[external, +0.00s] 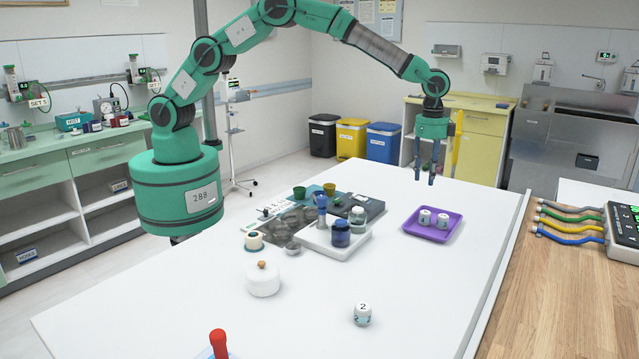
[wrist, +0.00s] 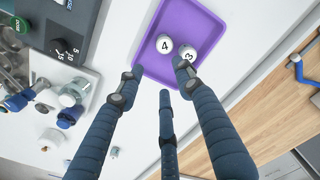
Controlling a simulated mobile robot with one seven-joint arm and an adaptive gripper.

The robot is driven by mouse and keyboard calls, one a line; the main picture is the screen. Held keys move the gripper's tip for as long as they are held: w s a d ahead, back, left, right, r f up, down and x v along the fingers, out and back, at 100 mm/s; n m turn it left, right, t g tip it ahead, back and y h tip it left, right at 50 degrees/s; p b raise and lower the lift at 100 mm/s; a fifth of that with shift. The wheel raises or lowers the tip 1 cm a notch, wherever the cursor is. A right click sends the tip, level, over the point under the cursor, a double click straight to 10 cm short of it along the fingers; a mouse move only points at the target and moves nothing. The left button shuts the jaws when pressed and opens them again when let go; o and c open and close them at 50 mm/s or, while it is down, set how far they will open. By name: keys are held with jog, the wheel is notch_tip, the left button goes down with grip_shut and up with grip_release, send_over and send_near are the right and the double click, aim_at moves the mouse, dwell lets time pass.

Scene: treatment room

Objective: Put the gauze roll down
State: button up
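Two small white numbered rolls, which look like gauze rolls, stand side by side in a purple tray (external: 408,229). In the wrist view, roll 4 (wrist: 164,45) and roll 3 (wrist: 187,52) sit near the middle of the tray (wrist: 182,14). A third white roll, marked 2 (external: 362,314), stands alone on the white table near the front. My gripper (external: 425,181) hangs above the table, up from the tray and pointing down. In the wrist view its three fingers (wrist: 158,82) are spread with nothing between them. One fingertip overlaps the lower edge of roll 3 in that view.
Left of the tray are a white tray with a blue jar (external: 340,234), a dark grey case (external: 358,206) and small cups. A white lidded pot (external: 263,280) stands nearer. A device with coloured cables (external: 622,230) is on the wooden counter. The table's right front is mostly clear.

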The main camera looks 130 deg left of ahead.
jog(key=s+d+r+t, duration=0.1)
jog(key=s+d+r, duration=0.35)
jog(key=r, duration=0.45)
jog(key=s+d+r, duration=0.3)
jog(key=d+r, duration=0.3)
jog(key=r, duration=0.3)
jog(key=s+d+r+n+t, duration=0.2)
jog(key=s+d+r, duration=0.8)
jog(key=s+r, duration=0.2)
jog(key=s+d+r, duration=0.2)
jog(key=s+d, duration=0.2)
jog(key=s, duration=0.4)
jog(key=s+d+r, duration=0.2)
jog(key=s+d, duration=0.2)
jog(key=s, duration=0.4)
jog(key=s+d+f+t, duration=0.1)
jog(key=s+d+f, duration=0.1)
jog(key=s, duration=0.7)
jog(key=s+d+f+n+t, duration=0.1)
jog(key=s+d+f, duration=0.1)
jog(key=s, duration=0.7)
jog(key=shift+s+d, duration=0.35)
jog(key=shift+d, duration=0.4)
jog(key=shift+f+b, duration=0.25)
jog(key=shift+b, duration=0.05)
